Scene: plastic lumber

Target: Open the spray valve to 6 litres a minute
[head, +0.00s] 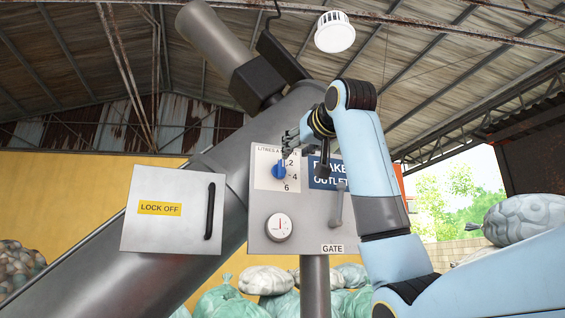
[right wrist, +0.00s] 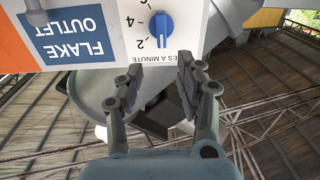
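The blue valve knob (head: 279,171) sits on the white scale plate (head: 263,181) of the grey panel. The plate reads "LITRES A MINUTE" with 2, 4 and 6 down its right side. The knob's ridge stands about upright; its exact setting is too small to read. In the right wrist view, where the panel is upside down, the knob (right wrist: 161,27) lies just beyond the fingertips. My right gripper (right wrist: 157,80) is open and empty, its fingers apart and not around the knob. In the head view it (head: 291,142) is just above the knob. My left gripper is not in view.
The blue "FLAKE OUTLET" sign (head: 323,172) and a grey lever (head: 335,207) are right of the scale. A round gauge (head: 279,227) sits below. A "LOCK OFF" box (head: 172,238) with a black handle stands left. A sloping grey tube (head: 95,262) passes behind.

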